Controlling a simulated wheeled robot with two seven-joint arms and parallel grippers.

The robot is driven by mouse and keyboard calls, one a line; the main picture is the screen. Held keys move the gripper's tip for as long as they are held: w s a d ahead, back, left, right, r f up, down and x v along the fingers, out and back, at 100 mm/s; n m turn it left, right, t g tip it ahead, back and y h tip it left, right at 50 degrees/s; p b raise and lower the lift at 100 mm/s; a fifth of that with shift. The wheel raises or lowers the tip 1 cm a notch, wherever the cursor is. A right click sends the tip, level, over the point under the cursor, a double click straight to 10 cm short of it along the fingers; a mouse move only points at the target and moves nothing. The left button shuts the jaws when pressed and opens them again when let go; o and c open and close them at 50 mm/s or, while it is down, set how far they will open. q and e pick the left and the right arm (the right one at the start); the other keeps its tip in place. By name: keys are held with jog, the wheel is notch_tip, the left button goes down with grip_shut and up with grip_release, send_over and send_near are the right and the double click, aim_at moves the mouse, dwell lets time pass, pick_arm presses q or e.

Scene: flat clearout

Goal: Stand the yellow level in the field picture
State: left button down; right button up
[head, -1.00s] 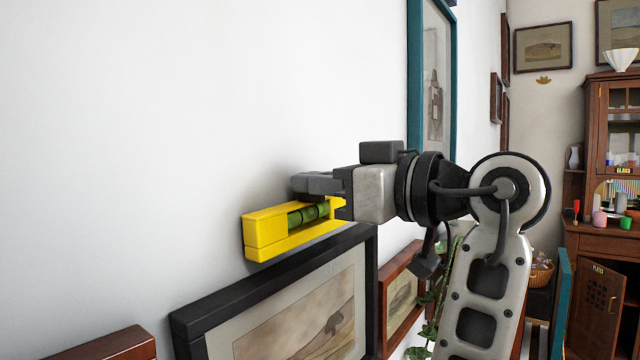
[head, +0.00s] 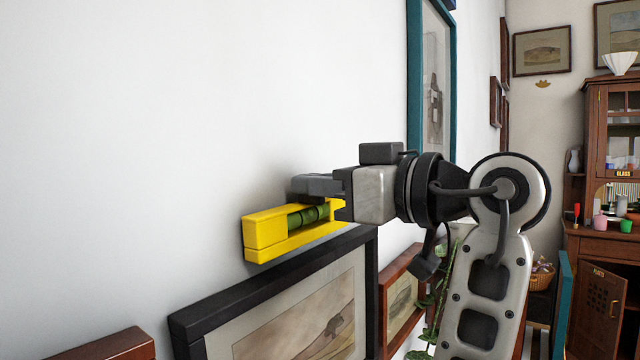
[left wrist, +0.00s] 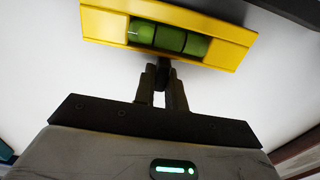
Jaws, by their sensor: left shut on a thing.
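The yellow level (head: 268,236) with its green vial is at the white wall, just above the top edge of the black-framed field picture (head: 300,320). My left gripper (head: 325,188) is shut on the level at its upper side. In the left wrist view the level (left wrist: 105,25) lies across the top, with the left gripper (left wrist: 163,88) at its middle edge. I cannot tell whether the level touches the frame's top. The field picture's lower part is cut off by the view. My right gripper is not in view.
A red-brown frame (head: 115,346) hangs at lower left, and another (head: 402,290) hangs right of the field picture. A tall teal frame (head: 412,75) hangs higher up. A wooden cabinet (head: 598,235) stands at the far right. The wall at left is bare.

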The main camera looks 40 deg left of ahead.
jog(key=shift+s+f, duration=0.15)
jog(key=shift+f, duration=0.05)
pick_arm(q)
jog(key=shift+f+b, duration=1.05)
jog(key=shift+b, duration=0.05)
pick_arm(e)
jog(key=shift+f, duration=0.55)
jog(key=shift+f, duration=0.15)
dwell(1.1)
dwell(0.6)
pick_arm(q)
jog(key=c, duration=1.4)
grip_release()
jog(key=shift+b, duration=0.3)
jog(key=shift+o, duration=0.2)
